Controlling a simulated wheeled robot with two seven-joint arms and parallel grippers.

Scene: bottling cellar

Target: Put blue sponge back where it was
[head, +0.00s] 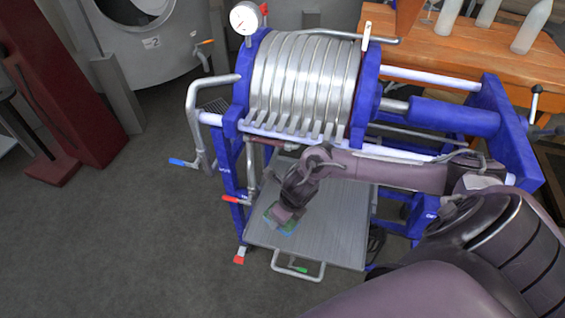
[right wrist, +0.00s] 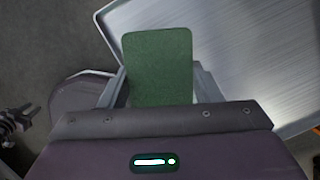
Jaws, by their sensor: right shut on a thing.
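The sponge (head: 287,227) shows as a small blue and green patch at my right gripper (head: 281,217), over the left part of the grey metal tray (head: 335,225) below the filter press. In the right wrist view, the sponge's flat green face (right wrist: 158,62) fills the space between the two fingers, which are shut on its sides. The tray's rim and surface lie behind it there. I cannot tell whether the sponge touches the tray.
The blue-framed filter press (head: 305,80) with silver plates stands just behind the tray. A red-handled valve (head: 236,199) and a blue-handled valve (head: 184,162) stick out at its left. A wooden table with bottles (head: 531,27) is at the back right.

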